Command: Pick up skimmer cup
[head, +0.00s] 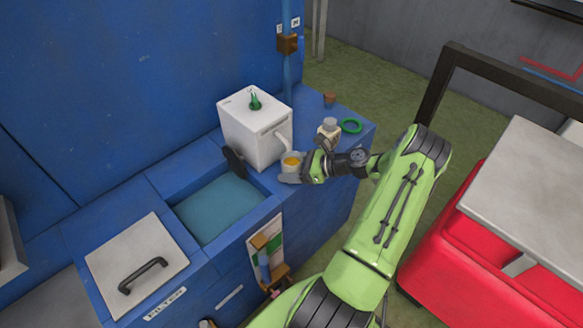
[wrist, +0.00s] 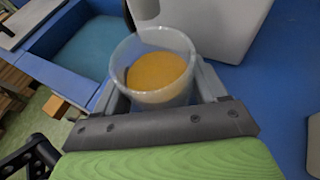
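The skimmer cup (wrist: 153,68) is a translucent, pale round cup with a yellow-orange content or bottom. It is upright or nearly so in the wrist view. In the head view the cup (head: 291,162) is at the counter's right part, just below the white box's spout. My gripper (wrist: 158,88) has its two grey fingers on either side of the cup, very close to its wall. The cup's rim hides where the fingers meet its lower body, so firm contact is not clear. In the head view my gripper (head: 292,175) reaches the cup from the right.
The white box (head: 252,135) stands directly behind the cup. A blue-water basin (head: 217,207) lies to the left, with a dark flap at its edge. A grey lid (head: 135,262) is at lower left.

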